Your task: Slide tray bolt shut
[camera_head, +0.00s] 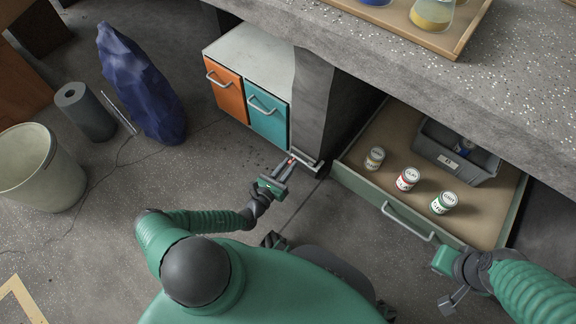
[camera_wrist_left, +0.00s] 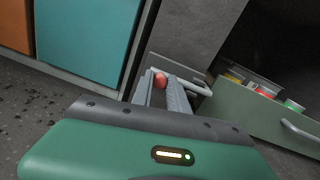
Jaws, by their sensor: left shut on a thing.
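The bolt shows as a red knob (camera_wrist_left: 160,80) between my left gripper's fingers in the left wrist view. It sits beside a pale metal bar (camera_head: 308,161) at the foot of the grey pillar. My left gripper (camera_head: 289,162) is shut on the knob, and its fingers hide most of the bolt. How far the bolt is slid cannot be told. The open tray drawer (camera_head: 350,181) is to the right of the pillar and also shows in the left wrist view (camera_wrist_left: 240,115). My right gripper (camera_head: 448,282) is at the lower right, in front of the drawer; its fingers are unclear.
Three cans and a grey bin (camera_head: 432,145) sit in the drawer. An orange drawer (camera_head: 224,94) and a teal drawer (camera_head: 266,118) are left of the pillar. The concrete bench (camera_head: 390,75) overhangs. A pail (camera_head: 40,170), paper roll (camera_head: 85,112) and blue bag (camera_head: 140,85) stand left.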

